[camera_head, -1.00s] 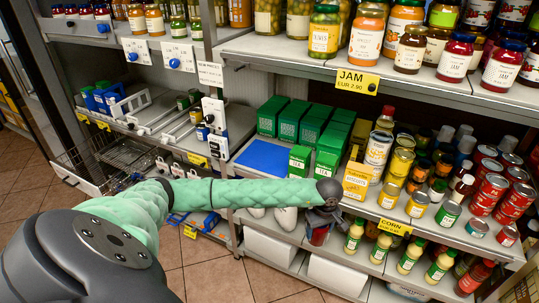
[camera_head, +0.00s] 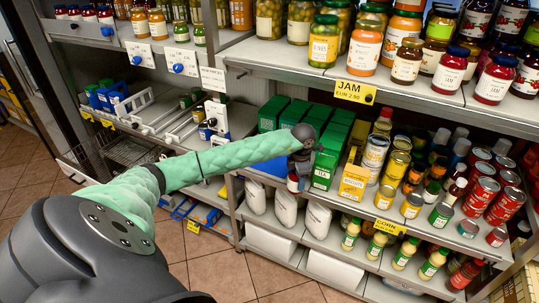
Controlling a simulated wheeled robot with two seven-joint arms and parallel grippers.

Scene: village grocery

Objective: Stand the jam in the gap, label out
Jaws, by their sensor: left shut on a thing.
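My left gripper (camera_head: 299,165) is shut on a small jar (camera_head: 293,184), which hangs below the dark wrist in front of the middle shelf. The jar shows dark red with a pale patch; most of it is hidden by the gripper, so I cannot tell which way its label faces. The jam shelf (camera_head: 285,52) is above, with a yellow JAM price sign (camera_head: 355,91) on its edge. Jars stand along it, among them a dark red jar (camera_head: 451,72) and an orange jar (camera_head: 366,45). My right gripper is not in view.
Green boxes (camera_head: 327,160) and a yellow box (camera_head: 353,182) stand close behind and right of the held jar. Cans (camera_head: 374,155) fill the middle shelf's right side. The upper shelf overhangs these goods. White bags (camera_head: 285,208) stand on the lower shelf.

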